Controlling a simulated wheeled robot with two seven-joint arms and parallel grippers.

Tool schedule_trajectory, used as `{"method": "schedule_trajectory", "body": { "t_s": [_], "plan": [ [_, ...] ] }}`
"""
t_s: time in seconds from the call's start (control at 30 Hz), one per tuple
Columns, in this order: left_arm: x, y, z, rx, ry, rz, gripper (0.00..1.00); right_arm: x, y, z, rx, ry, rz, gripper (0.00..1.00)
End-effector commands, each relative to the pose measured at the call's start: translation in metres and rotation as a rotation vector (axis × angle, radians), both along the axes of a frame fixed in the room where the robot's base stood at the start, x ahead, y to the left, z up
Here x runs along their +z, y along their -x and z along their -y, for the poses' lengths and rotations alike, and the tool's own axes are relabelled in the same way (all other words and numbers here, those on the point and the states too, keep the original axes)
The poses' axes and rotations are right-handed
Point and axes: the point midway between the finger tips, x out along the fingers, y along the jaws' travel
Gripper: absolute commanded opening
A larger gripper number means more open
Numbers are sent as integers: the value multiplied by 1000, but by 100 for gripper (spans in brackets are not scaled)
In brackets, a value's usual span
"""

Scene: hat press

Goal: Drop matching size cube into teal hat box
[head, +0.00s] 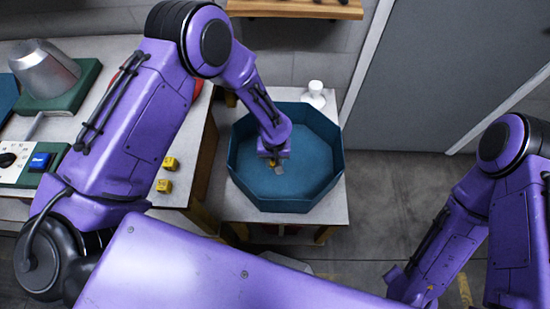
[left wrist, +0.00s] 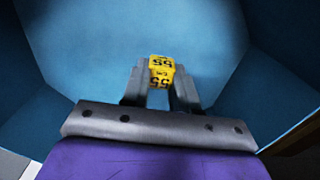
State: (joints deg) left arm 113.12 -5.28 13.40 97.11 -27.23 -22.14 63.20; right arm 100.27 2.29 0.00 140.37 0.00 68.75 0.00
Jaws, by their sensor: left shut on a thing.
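The teal hat box (head: 252,191) is an open octagonal box on a small white-topped table in the head view. My left gripper (head: 274,163) reaches down inside its walls. In the left wrist view, the left gripper (left wrist: 160,90) is shut on a yellow cube (left wrist: 161,70) marked "55" and "cm". The cube is between the fingertips above the teal floor of the box; the gap beneath it is hard to judge. Two other yellow cubes (head: 171,163) (head: 164,186) sit on the left table's right edge. My right arm is at the right; its gripper does not show.
The left table holds a metal hat form (head: 45,70) on a green base and a control panel with a blue button (head: 40,161). A white bottle (head: 315,92) stands behind the box. A wooden shelf (head: 300,9) is at the back. The floor to the right is clear.

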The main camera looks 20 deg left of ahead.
Motion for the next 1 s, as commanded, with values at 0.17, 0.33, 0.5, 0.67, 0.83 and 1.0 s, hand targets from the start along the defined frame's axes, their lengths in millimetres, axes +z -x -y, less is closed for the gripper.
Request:
{"method": "schedule_trajectory", "body": {
  "t_s": [0.17, 0.33, 0.5, 0.67, 0.83, 1.0],
  "plan": [
    [-26, 0, 0, -1, 0, 0, 0, -21, 0, 0, 0, 0, 0, 43],
    [-44, 0, 0, -2, 0, 0, 0, -34, 0, 0, 0, 0, 0, 43],
    [-53, 0, 0, 0, 0, 0, 0, -40, 0, 0, 0, 0, 0, 43],
    [-54, 0, 0, 0, 0, 0, 0, -40, 0, 0, 0, 0, 0, 43],
    [-54, 0, 0, -1, 0, 0, 0, -40, 0, 0, 0, 0, 0, 43],
    [-55, 0, 0, -1, 0, 0, 0, -41, 0, 0, 0, 0, 0, 43]
  ]
}}
